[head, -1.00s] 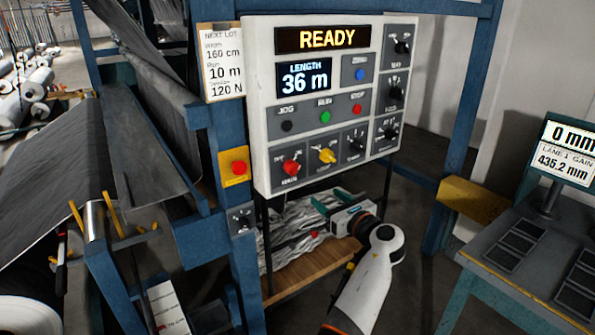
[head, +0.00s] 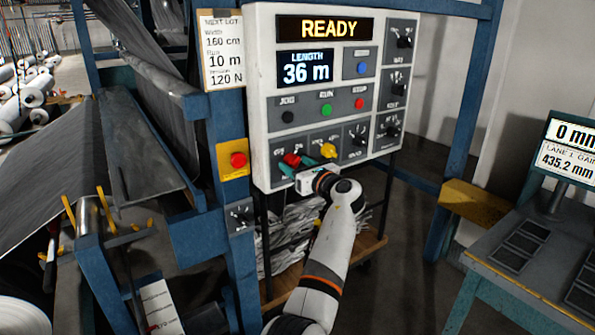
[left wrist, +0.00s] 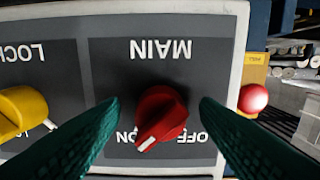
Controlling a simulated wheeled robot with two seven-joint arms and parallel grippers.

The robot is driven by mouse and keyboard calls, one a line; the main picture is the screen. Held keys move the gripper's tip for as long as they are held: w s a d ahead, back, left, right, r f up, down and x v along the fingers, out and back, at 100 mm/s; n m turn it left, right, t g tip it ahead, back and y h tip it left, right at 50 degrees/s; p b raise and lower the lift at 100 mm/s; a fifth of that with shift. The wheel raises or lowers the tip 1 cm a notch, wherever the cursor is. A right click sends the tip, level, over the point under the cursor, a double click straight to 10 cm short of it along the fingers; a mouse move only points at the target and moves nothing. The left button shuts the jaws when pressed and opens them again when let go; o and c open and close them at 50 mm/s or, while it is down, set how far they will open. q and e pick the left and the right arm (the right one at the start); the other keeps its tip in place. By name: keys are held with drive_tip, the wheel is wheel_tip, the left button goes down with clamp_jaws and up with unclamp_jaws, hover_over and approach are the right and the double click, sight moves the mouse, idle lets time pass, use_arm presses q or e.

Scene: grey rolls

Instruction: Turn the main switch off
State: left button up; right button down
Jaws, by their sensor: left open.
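The main switch is a red rotary knob (head: 291,159) at the lower left of the white control panel (head: 262,100). In the left wrist view, upside down, the red knob (left wrist: 160,112) sits under the word MAIN, and its white mark points towards ON, away from OFF. My left gripper (head: 300,165) is at the knob. Its two green fingers (left wrist: 159,108) are open, one on each side of the knob, with gaps visible between. Whether the tips reach knob depth I cannot tell. My right gripper is not in view.
A yellow knob (head: 328,150) marked LOCK sits beside the main switch. A red button on a yellow plate (head: 232,172) is left of the panel. The display (head: 323,28) reads READY. A blue post (head: 228,120) stands close to the panel's left edge.

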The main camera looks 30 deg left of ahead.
use_arm(q)
drive_tip(key=shift+c, duration=0.4)
drive_tip(key=c, duration=0.9)
drive_tip(key=shift+n, duration=0.3)
drive_tip(key=shift+w+n+b, duration=0.1)
drive_tip(key=shift+n+b, duration=5.15)
drive_tip(key=shift+n, duration=3.45)
